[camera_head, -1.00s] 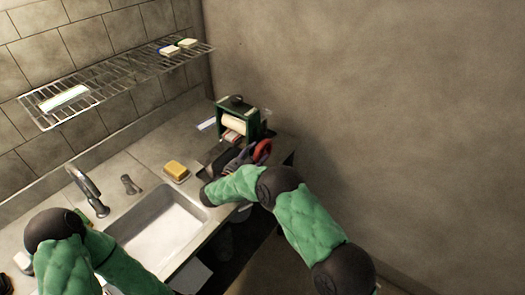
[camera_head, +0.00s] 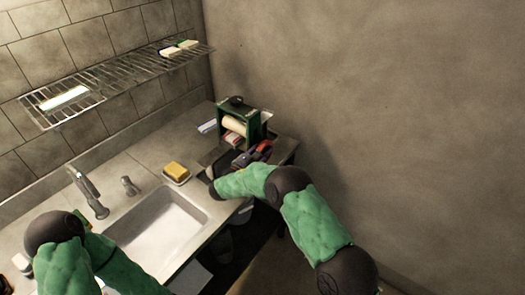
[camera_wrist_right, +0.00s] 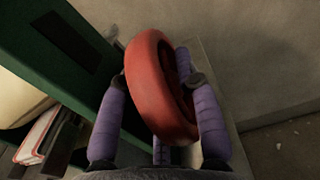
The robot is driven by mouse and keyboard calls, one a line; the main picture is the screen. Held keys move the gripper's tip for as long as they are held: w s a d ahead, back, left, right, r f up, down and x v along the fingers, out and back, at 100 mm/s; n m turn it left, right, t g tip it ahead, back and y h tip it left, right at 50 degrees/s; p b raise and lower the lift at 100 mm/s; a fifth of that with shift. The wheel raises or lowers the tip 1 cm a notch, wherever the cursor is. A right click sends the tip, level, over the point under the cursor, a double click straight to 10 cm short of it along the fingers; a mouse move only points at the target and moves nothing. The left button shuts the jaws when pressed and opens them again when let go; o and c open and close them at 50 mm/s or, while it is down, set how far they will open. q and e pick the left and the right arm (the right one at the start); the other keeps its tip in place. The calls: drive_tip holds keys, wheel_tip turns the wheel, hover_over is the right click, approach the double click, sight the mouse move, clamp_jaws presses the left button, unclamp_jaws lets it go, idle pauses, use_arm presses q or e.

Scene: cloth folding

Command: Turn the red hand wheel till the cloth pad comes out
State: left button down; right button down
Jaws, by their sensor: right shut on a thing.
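The red hand wheel (camera_wrist_right: 158,85) fills the middle of the right wrist view, beside the green frame of the machine. In the head view the red wheel (camera_head: 264,148) shows small at the right side of the green machine (camera_head: 236,121). My right gripper (camera_wrist_right: 160,100) is shut on the wheel, its purple fingers on either side of the rim. In the head view my right gripper (camera_head: 250,157) is partly hidden behind my wrist. A red and white layered piece (camera_wrist_right: 40,135), perhaps the cloth pad, shows low in the machine below a cream roller (camera_head: 235,125). My left gripper is out of view.
A sink (camera_head: 158,228) with a tap (camera_head: 88,190) lies left of my right arm. A yellow sponge (camera_head: 176,170) sits on a dish near the machine. A wire shelf (camera_head: 120,78) hangs above, and a plain wall (camera_head: 370,120) stands at the right.

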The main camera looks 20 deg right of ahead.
drive_tip(key=shift+r+g+y+p, duration=0.3)
drive_tip(key=shift+y+p, duration=0.2)
drive_tip(key=shift+p, duration=0.3)
drive_tip(key=g+y+p, duration=0.1)
drive_tip(key=p, duration=0.1)
drive_tip(key=g+y+p, duration=0.1)
drive_tip(key=p, duration=0.1)
drive_tip(key=shift+w+d+y+p, duration=0.15)
drive_tip(key=shift+d+y+p, duration=0.05)
drive_tip(key=shift+y+p, duration=0.1)
drive_tip(key=shift+f+g+y+p, duration=0.15)
drive_tip(key=shift+g+y+p, duration=0.5)
drive_tip(key=shift+p, duration=0.35)
drive_tip(key=shift+f+y+p, duration=0.15)
drive_tip(key=shift+y+p, duration=0.2)
drive_tip(key=shift+p, duration=0.1)
drive_tip(key=shift+g, duration=0.25)
drive_tip(key=c, duration=0.9)
unclamp_jaws()
drive_tip(key=shift+f, duration=0.1)
